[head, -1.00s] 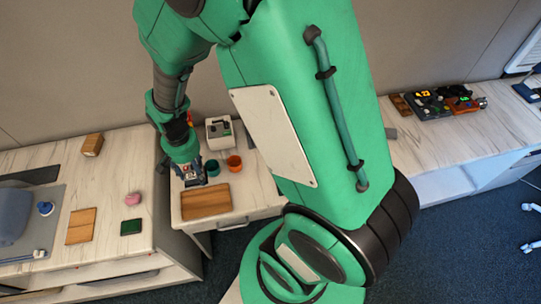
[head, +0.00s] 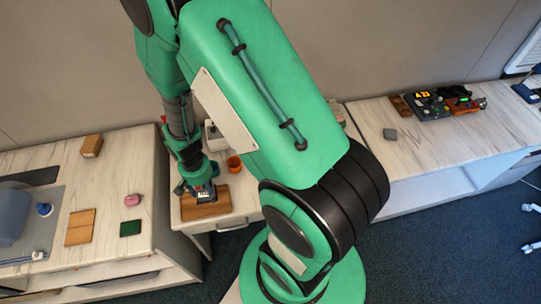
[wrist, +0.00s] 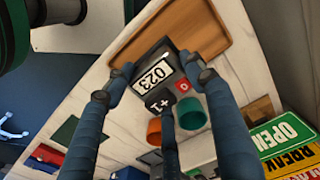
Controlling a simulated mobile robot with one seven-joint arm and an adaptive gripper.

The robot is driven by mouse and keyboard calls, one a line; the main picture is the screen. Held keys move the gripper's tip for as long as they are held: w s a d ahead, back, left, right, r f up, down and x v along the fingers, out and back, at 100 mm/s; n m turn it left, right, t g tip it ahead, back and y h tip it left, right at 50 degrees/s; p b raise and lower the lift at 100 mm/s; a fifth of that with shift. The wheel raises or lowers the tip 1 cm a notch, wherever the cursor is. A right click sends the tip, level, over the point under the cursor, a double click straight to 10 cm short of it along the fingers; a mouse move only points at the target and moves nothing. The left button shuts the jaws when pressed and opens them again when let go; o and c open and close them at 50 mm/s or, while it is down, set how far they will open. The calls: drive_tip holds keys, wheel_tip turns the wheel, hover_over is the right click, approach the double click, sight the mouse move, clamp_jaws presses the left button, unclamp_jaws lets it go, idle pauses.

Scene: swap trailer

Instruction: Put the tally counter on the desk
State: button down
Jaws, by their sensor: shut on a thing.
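The tally counter (wrist: 152,76) is a dark grey block with a white "023" display, a "+1" button and a red "0" button. In the wrist view it sits between the blue fingers of my gripper (wrist: 160,80), which is shut on it. In the head view my gripper (head: 205,192) is over the wooden tray (head: 192,211) on a small pale-wood table with a drawer (head: 238,216). The counter is mostly hidden there. I cannot tell whether it touches anything below. Pale worktops stand at left (head: 103,180) and right (head: 455,146); which surface is the desk is unclear.
An orange cup (head: 234,163) and a white device (head: 214,137) stand behind my gripper. A teal cup (wrist: 193,112) shows in the wrist view. The left worktop holds a pink item (head: 132,200), a dark green pad (head: 130,228) and a wooden board (head: 80,228).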

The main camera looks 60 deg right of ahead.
drive_tip(key=shift+f, duration=0.4)
drive_tip(key=shift+w, duration=0.1)
drive_tip(key=shift+w+d, duration=0.1)
drive_tip(key=shift+w, duration=0.4)
drive_tip(key=w+d, duration=0.1)
drive_tip(key=w, duration=0.4)
drive_tip(key=w+d+f+b, duration=0.1)
drive_tip(key=w, duration=0.3)
drive_tip(key=w+d+b, duration=0.1)
drive_tip(key=w, duration=0.4)
drive_tip(key=shift+w+f, duration=0.2)
drive_tip(key=shift+w, duration=0.1)
drive_tip(key=shift+f, duration=0.15)
drive_tip(key=shift+f+b, duration=0.7)
drive_tip(key=shift+f, duration=0.95)
drive_tip(key=shift+f, duration=0.15)
drive_tip(key=c, duration=0.7)
unclamp_jaws()
